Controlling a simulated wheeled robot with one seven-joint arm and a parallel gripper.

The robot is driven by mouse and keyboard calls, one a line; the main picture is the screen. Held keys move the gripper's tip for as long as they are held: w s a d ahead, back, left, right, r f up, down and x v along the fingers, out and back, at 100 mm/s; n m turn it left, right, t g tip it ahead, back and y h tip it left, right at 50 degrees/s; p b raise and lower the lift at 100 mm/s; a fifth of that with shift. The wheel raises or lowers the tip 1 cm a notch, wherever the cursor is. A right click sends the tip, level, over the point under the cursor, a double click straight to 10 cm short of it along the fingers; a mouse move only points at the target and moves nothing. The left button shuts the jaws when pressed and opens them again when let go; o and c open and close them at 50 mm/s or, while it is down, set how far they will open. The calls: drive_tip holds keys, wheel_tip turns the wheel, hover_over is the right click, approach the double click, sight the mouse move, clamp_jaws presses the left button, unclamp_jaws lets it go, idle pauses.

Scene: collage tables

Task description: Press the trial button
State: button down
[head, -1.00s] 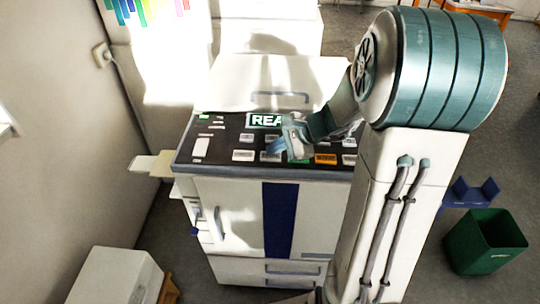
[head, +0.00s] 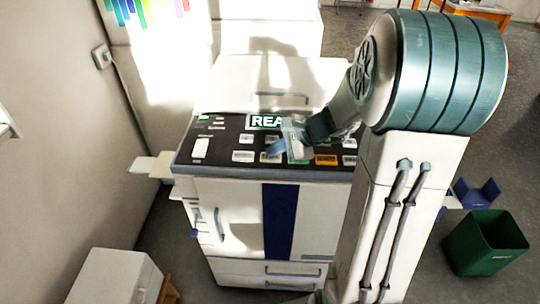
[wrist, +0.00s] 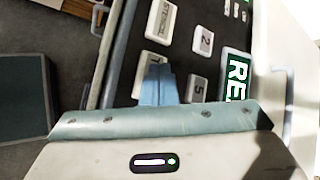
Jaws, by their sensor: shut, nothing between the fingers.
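My gripper (head: 269,153) is shut and empty, with its pale blue fingers pointing down at the dark control panel (head: 222,149) of a large white copier. In the wrist view, the fingers (wrist: 157,86) cover part of a white button (wrist: 148,62) near the panel's front edge. The same white button (head: 270,159) shows under the fingertips in the head view. Its label is mostly hidden, so I cannot read whether it says trial. I cannot tell whether the fingertips touch it. A green button (head: 298,160), partly hidden by my gripper, lies just to the right.
Another white button (head: 243,156) lies to the left, and an orange button (head: 326,160) to the right. A lit green display (head: 263,122) is behind, partly hidden by my wrist. A green bin (head: 484,247) stands on the floor at right. A white box (head: 113,277) is at lower left.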

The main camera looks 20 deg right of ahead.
sight(275, 158)
drive_tip(key=shift+r+p, duration=0.35)
drive_tip(key=shift+r, duration=0.3)
wheel_tip(275, 158, up, 5)
drive_tip(key=p, duration=0.3)
drive_tip(key=shift+p, duration=0.4)
idle(0.4)
drive_tip(key=s+r+n+g+h, duration=0.1)
drive_tip(key=s+r+n+h, duration=0.1)
drive_tip(key=s+n, duration=0.6)
drive_tip(key=s+a+r+n+g+h, duration=0.1)
drive_tip(key=s+r+n+h, duration=0.1)
drive_tip(key=s+n+h, duration=0.3)
drive_tip(key=s+n, duration=0.3)
drive_tip(key=s, duration=0.4)
drive_tip(key=shift+s+a, duration=0.15)
drive_tip(key=shift+s, duration=0.15)
